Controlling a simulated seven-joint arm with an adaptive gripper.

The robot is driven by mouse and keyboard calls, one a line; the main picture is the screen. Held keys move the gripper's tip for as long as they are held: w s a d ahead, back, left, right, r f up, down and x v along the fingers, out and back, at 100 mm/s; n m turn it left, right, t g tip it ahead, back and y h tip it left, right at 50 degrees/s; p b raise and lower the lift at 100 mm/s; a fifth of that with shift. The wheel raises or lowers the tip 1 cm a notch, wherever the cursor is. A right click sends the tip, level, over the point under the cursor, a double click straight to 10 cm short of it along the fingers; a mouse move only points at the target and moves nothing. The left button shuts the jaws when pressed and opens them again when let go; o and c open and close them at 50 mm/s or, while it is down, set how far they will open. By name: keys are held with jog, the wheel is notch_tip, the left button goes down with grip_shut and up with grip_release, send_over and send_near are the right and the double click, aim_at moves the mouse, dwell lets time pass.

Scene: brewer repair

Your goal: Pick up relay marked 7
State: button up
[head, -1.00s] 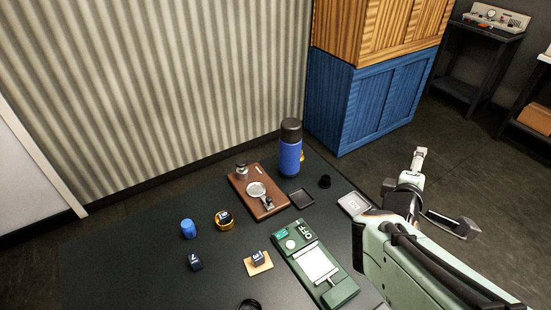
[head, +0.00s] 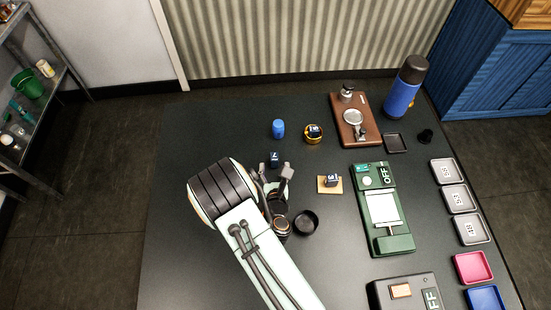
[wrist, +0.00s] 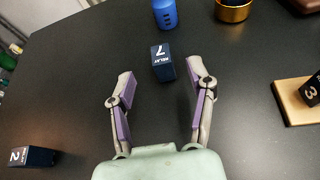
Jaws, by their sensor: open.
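The relay marked 7 (wrist: 162,62) is a small dark blue block with white lettering, lying on the dark table. It also shows in the head view (head: 274,157), just beyond my fingertips. My gripper (wrist: 161,80) is open and empty, with one finger on each side of the relay's near end. The relay lies mostly ahead of the fingertips, with clear gaps to both fingers. In the head view my gripper (head: 275,171) points toward the relay.
A blue cylinder (wrist: 166,13) stands just beyond the relay, with a brass cup (wrist: 233,10) to its right. A relay marked 2 (wrist: 33,157) lies at lower left. A relay marked 3 (wrist: 311,90) sits on a wooden block (wrist: 293,103). A black ring-shaped cup (head: 305,222) stands right of my gripper.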

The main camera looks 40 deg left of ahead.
aim_at(275, 158)
jog(key=shift+x, duration=2.2)
jog(key=shift+w, duration=0.1)
grip_shut()
